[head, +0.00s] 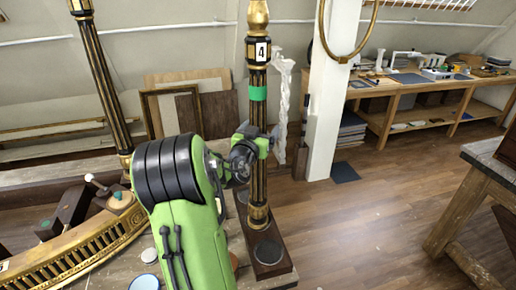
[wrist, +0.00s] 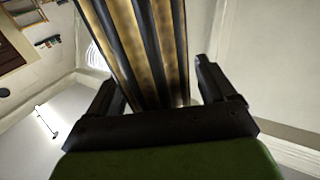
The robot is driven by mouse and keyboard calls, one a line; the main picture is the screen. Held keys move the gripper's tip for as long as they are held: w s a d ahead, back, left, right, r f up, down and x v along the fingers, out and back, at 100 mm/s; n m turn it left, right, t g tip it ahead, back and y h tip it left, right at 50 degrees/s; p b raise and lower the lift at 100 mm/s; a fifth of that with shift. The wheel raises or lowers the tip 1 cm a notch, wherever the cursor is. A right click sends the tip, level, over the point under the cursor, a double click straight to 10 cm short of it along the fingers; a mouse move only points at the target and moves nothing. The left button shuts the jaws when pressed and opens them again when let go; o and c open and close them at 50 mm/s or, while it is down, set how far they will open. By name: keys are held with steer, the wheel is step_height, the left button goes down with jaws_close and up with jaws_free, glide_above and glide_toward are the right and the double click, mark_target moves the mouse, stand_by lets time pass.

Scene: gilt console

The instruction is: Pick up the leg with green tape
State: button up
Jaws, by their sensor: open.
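The leg with green tape (head: 257,112) stands upright in the head view. It is a dark fluted column with gilt ridges, a gilt top, a white tag marked 4 and a green band below the tag. Its foot rests on a dark wooden block (head: 272,262). My gripper (head: 258,137) is at the leg's shaft, below the green tape. In the wrist view the jaws (wrist: 155,92) are open, with the fluted shaft (wrist: 140,45) between them. A gap shows on the right side of the shaft. Contact on the left side is unclear.
Another gilt-and-black leg (head: 101,80) stands at the left, without visible green tape. A curved gilt rail (head: 85,245) lies on the bench at lower left. A white post (head: 335,95) stands behind the leg at right. Open wooden floor (head: 370,225) lies to the right.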

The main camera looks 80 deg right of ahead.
mark_target(260, 79)
steer(key=shift+a, duration=0.2)
steer(key=shift+c, duration=1)
steer(key=c, duration=0.9)
step_height(260, 79, up, 10)
steer(key=shift+r+p, duration=0.15)
steer(key=shift+p, duration=0.15)
steer(key=shift+c, duration=0.3)
steer(key=shift+r+p, duration=1.45)
steer(key=shift+r, duration=1.1)
steer(key=shift+f, duration=0.1)
